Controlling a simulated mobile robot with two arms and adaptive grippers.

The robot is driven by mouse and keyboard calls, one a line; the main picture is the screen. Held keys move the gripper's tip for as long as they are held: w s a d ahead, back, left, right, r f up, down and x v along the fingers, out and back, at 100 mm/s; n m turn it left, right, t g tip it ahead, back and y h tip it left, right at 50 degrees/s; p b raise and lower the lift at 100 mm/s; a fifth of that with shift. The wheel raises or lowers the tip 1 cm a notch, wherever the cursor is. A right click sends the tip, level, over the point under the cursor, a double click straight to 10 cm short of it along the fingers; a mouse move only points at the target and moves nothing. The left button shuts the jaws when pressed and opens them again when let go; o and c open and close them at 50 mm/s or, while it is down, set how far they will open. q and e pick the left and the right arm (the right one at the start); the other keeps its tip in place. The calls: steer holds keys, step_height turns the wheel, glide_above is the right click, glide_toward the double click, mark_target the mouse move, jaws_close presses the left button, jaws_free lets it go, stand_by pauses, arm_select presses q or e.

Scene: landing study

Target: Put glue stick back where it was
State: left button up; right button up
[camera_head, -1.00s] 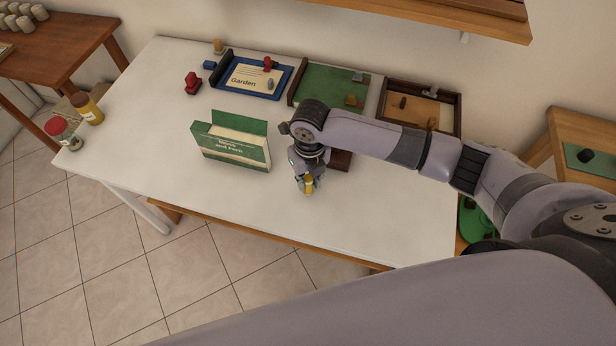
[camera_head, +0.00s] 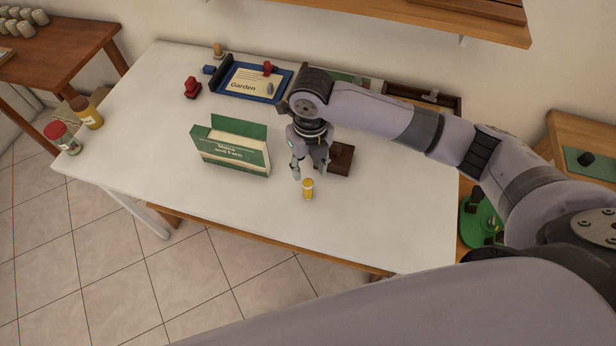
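The glue stick, a small yellow cylinder with a pale top (camera_head: 308,189), stands upright on the white table, right of the green-and-white box. My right gripper (camera_head: 309,173) is just behind and above it in the picture. Its fingers are spread with nothing between them, and it looks clear of the stick. My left gripper is not in view.
The green-and-white box (camera_head: 232,152) stands left of the gripper. A dark brown wooden block (camera_head: 341,160) sits close on its right. A blue tray (camera_head: 228,89) with a "Garden" card lies behind. The front table is clear.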

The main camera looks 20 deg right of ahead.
steer(key=shift+r, duration=2.25)
